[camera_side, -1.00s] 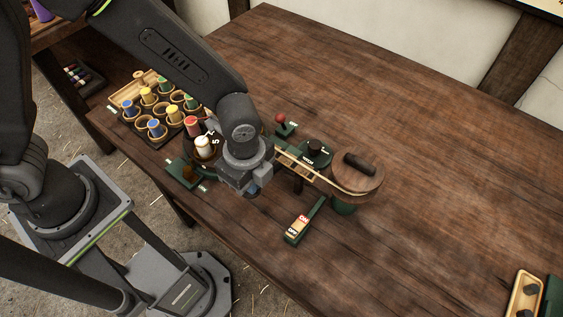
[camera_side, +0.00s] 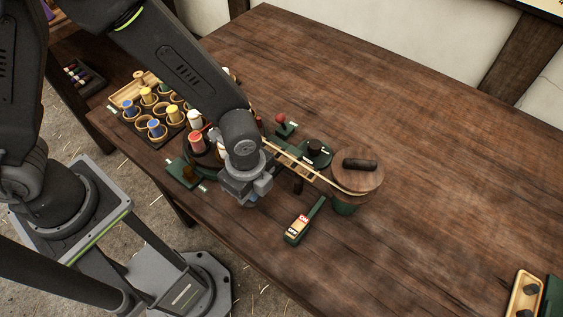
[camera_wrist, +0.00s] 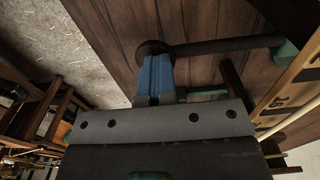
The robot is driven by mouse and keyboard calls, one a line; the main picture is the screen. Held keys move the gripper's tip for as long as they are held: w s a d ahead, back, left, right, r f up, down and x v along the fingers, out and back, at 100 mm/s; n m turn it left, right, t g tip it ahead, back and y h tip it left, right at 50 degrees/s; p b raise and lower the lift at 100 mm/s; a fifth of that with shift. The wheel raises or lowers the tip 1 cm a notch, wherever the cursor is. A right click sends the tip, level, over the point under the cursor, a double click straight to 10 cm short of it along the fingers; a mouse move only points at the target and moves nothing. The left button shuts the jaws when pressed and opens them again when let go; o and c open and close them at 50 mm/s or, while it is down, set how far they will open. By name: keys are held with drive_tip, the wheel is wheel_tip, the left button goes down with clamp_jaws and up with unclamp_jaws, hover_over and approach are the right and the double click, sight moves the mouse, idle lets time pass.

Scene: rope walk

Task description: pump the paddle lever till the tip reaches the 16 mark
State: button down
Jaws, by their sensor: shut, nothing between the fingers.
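In the side view my gripper (camera_side: 246,203) points down over the left part of the rope machine. In the wrist view its blue fingers (camera_wrist: 155,78) are shut with nothing between them. Their ends are at a dark round end piece of a dark bar (camera_wrist: 225,46), which I take for the paddle lever; I cannot tell whether they touch. In the side view the gripper hides this part. A pale wooden rail (camera_side: 290,160) runs right to a wooden-topped drum (camera_side: 357,177).
A red bobbin (camera_side: 197,144) stands left of my gripper, near a tray of coloured bobbins (camera_side: 157,112). A red-knobbed lever (camera_side: 281,119) is behind. An ON/OFF switch (camera_side: 297,230) is in front.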

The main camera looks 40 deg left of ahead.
drive_tip(key=shift+f, duration=0.3)
idle(0.7)
drive_tip(key=shift+r, duration=0.15)
drive_tip(key=shift+w+r, duration=0.2)
drive_tip(key=shift+r, duration=3.25)
drive_tip(key=shift+f, duration=0.15)
drive_tip(key=shift+s+f, duration=0.15)
drive_tip(key=shift+f, duration=3.3)
drive_tip(key=shift+r, duration=3.6)
